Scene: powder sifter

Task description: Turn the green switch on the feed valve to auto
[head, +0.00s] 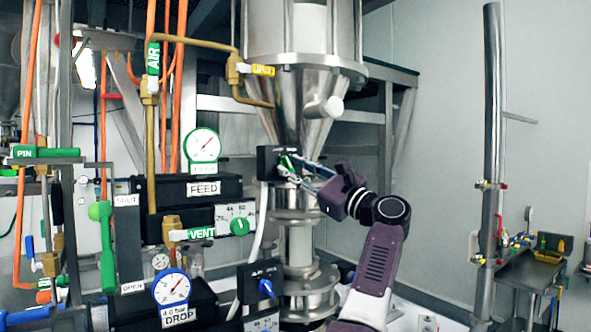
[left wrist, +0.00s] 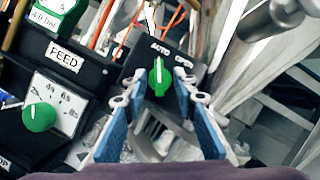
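The green switch (left wrist: 159,76) sits on a black box (left wrist: 189,57) with white AUTO and OPEN lettering. In the left wrist view its white mark points roughly up the picture, towards the AUTO lettering; its exact setting is hard to tell. My left gripper (left wrist: 158,90) is open, with one blue-padded finger on each side of the switch. I cannot tell whether either finger touches it. In the head view my left gripper (head: 298,168) reaches the black box (head: 267,161) below the steel cone, and its fingers partly hide the switch. My right gripper is not in view.
The FEED regulator (head: 204,187) with its gauge and green knob (head: 239,226) stands close left of the box. A lower black box with a blue switch (head: 265,287) is below. The steel hopper (head: 300,85) rises above. Open room lies to the right, before a vertical pole (head: 492,120).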

